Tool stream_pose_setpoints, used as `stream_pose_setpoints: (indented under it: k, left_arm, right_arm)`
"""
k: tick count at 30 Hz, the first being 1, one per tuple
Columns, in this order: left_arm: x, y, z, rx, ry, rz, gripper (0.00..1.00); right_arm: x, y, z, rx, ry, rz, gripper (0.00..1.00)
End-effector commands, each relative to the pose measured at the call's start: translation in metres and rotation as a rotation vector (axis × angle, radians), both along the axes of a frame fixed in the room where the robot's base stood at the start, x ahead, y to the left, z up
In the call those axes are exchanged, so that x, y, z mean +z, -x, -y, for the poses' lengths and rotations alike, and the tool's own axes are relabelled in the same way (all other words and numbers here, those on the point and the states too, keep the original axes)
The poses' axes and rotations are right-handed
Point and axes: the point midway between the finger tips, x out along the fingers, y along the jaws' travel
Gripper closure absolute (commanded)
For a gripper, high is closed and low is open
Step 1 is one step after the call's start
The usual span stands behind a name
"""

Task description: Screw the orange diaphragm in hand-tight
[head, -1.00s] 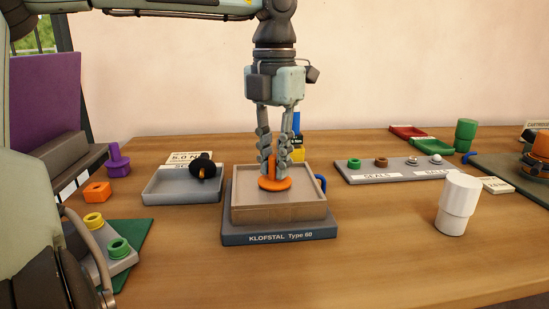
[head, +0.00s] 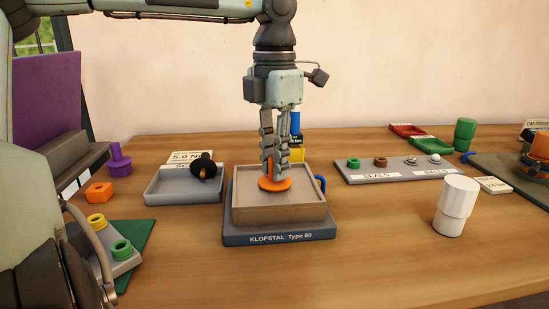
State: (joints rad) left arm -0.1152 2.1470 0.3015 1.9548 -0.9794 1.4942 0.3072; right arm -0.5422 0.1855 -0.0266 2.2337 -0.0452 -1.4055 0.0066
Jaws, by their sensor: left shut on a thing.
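The orange diaphragm (head: 276,184) is a flat disc with a raised grip on top. It sits at the middle of the square brown block (head: 278,212) on the dark base marked KLOFSTAL Type 60 (head: 280,238). My left gripper (head: 274,168) points straight down from above and is shut on the diaphragm's raised grip. The fingers partly cover that grip. The thread under the disc is hidden, so I cannot tell how deep it sits. My right gripper is not in view.
A grey tray (head: 160,197) with a black-knobbed tool (head: 205,167) stands left of the block. A white cup (head: 457,206) and a grey strip with seals and balls (head: 395,177) are at right. A blue and yellow item (head: 298,152) stands behind. The front right table is clear.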

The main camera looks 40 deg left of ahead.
Motion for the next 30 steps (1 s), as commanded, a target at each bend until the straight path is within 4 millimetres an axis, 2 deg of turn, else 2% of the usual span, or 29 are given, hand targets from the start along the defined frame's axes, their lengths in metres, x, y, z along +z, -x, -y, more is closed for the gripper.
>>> stream_pose_setpoints:
  k: [6, 13, 22, 30]
  left_arm:
    - [0.000, 0.000, 0.000, -0.012, 0.000, 0.000, 1.00]
    - [0.000, 0.000, 0.000, -0.147, 0.000, 0.000, 1.00]
    - [0.000, 0.000, 0.000, -0.163, 0.000, 0.000, 1.00]
    - [0.000, 0.000, 0.000, -0.312, 0.001, 0.000, 1.00]
  right_arm:
    - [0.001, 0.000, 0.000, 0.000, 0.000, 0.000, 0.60]
    - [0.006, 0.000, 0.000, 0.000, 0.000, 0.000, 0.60]
    - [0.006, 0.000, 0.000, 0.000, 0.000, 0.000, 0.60]
    - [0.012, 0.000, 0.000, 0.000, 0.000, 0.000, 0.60]
